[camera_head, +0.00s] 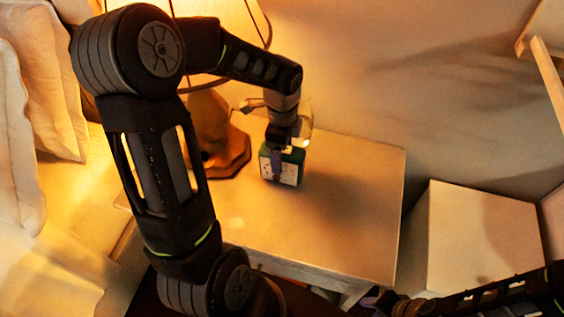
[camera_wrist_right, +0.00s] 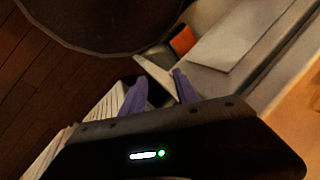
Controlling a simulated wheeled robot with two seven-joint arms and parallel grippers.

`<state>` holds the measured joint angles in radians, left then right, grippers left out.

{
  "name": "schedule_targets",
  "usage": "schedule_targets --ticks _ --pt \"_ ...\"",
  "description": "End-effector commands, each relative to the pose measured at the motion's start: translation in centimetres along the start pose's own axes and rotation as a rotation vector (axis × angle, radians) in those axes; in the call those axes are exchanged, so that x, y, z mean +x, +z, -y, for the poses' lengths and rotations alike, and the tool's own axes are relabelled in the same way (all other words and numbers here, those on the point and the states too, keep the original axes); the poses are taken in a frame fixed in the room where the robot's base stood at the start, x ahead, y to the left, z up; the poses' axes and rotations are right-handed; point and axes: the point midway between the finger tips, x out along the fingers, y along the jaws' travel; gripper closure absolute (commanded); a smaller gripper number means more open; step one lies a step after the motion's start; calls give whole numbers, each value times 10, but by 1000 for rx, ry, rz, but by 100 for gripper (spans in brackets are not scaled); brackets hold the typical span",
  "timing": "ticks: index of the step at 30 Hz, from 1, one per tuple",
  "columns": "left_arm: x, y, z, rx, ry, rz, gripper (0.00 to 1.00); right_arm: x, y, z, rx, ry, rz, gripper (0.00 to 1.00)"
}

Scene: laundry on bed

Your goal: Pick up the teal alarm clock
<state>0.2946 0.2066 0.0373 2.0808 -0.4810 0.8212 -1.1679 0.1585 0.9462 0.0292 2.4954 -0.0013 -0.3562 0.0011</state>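The teal alarm clock (camera_head: 298,158) stands on the nightstand in the head view, with its pale face toward me. My left gripper (camera_head: 279,160) reaches down over it from above. One purple finger lies across the front of the face; the other finger is hidden behind the clock. I cannot tell whether the fingers press on it or only stand around it. My right gripper (camera_head: 380,302) is low at the bottom right, away from the clock. In the right wrist view its two purple fingers (camera_wrist_right: 160,90) are apart with nothing between them.
The nightstand (camera_head: 345,225) is clear to the right of the clock. A lamp with a dark wooden base (camera_head: 225,160) stands just left of it. A white box-like piece (camera_head: 470,240) is at the right. The bed with pillows (camera_head: 50,90) is at the left.

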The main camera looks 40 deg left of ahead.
Motion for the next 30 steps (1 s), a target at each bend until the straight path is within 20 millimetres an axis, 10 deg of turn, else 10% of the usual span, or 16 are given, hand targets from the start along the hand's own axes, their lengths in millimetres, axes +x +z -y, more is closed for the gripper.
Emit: schedule_targets --ticks 6,30 --pt "0 0 0 0 0 0 25 0 0 0 0 0 0 64" --pt "0 0 0 0 0 0 91 0 0 0 0 0 0 64"
